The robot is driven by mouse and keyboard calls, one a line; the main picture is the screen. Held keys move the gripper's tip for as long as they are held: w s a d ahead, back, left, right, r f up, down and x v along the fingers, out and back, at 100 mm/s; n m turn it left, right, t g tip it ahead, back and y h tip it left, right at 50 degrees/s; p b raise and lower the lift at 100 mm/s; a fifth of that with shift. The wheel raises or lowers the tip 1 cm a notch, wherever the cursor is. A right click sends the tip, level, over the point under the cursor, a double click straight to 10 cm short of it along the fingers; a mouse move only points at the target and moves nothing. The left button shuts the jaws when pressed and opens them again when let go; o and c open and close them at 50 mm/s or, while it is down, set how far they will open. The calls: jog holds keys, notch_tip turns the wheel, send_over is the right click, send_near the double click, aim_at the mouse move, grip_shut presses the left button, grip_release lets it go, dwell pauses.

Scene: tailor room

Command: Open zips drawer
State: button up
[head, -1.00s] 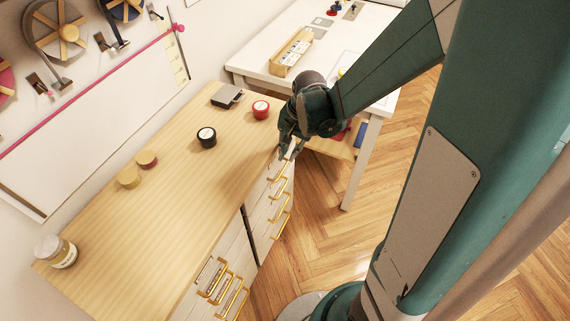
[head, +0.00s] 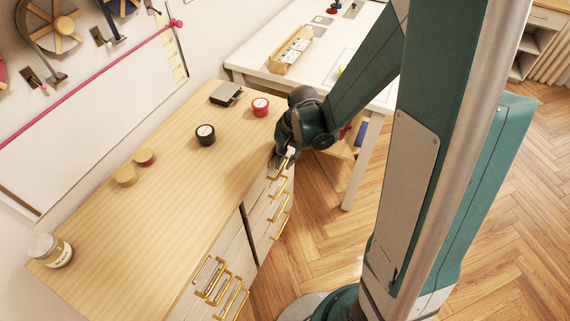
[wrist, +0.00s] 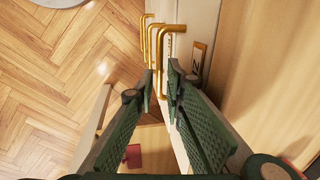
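In the wrist view, my gripper (wrist: 161,78) is open, with its two dark green fingers on either side of the near end of a gold drawer handle (wrist: 171,29). I cannot tell whether either finger touches it. A label plate (wrist: 198,59) is on the drawer front beside the handle, its text unreadable. In the head view, my gripper (head: 284,160) is at the top of the far drawer column, by its uppermost handle, and its fingers are mostly hidden. The white drawer fronts (head: 257,222) look shut. Which one holds zips cannot be read.
The wooden cabinet top (head: 150,225) bears a black tape roll (head: 205,135), a red roll (head: 261,106), a grey box (head: 226,95) and a jar (head: 50,250). A white table (head: 347,195) stands beyond. The wood floor (head: 310,235) before the drawers is clear.

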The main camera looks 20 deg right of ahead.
jog(key=shift+f, duration=0.5)
grip_shut()
jog(key=s+d+b, duration=0.1)
jog(key=s+d, duration=1.9)
jog(key=shift+s, duration=0.2)
jog(key=shift+d, duration=0.1)
grip_release()
